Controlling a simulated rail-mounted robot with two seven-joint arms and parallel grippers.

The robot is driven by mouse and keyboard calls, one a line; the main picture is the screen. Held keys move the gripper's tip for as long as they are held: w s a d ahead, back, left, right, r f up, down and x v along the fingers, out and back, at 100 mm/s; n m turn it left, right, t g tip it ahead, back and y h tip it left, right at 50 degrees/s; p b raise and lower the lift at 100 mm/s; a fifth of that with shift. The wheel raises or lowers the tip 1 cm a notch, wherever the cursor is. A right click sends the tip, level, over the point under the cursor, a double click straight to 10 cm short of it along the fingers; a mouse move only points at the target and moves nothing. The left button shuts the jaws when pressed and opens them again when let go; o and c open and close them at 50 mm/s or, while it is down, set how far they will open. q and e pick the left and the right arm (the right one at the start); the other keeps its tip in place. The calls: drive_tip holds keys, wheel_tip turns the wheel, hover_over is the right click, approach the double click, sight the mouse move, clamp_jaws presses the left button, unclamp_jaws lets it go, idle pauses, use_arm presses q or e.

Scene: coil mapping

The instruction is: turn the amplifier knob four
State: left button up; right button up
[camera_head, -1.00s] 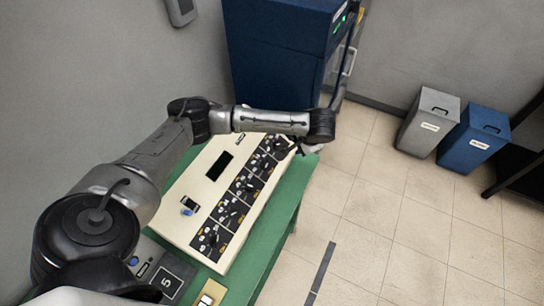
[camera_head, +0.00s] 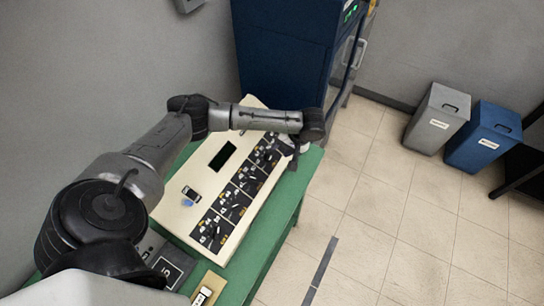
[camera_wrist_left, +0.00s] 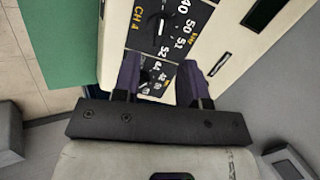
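The amplifier is a cream panel box (camera_head: 171,211) with a row of black knob sections, lying on a green bench. My left arm reaches across it, and my left gripper (camera_head: 301,148) is by its far right edge, mostly hidden under the wrist. In the left wrist view the gripper's two dark fingers (camera_wrist_left: 159,76) are apart, pointing at the panel. Knob four (camera_wrist_left: 153,22), a dark knob beside the yellow "CH 4" label, lies beyond the fingertips. Printed dial numbers and a small dark part show between the fingers; I cannot tell whether they touch the panel.
The green bench top (camera_head: 262,262) shows along the panel's right side. A dark blue cabinet (camera_head: 283,55) stands behind the panel. A grey bin (camera_head: 437,118) and a blue bin (camera_head: 484,138) stand on the tiled floor at right.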

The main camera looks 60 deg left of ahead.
sight(271, 156)
use_arm(q)
drive_tip(key=x, duration=0.7)
drive_tip(key=shift+s+f, duration=0.1)
clamp_jaws()
idle(0.3)
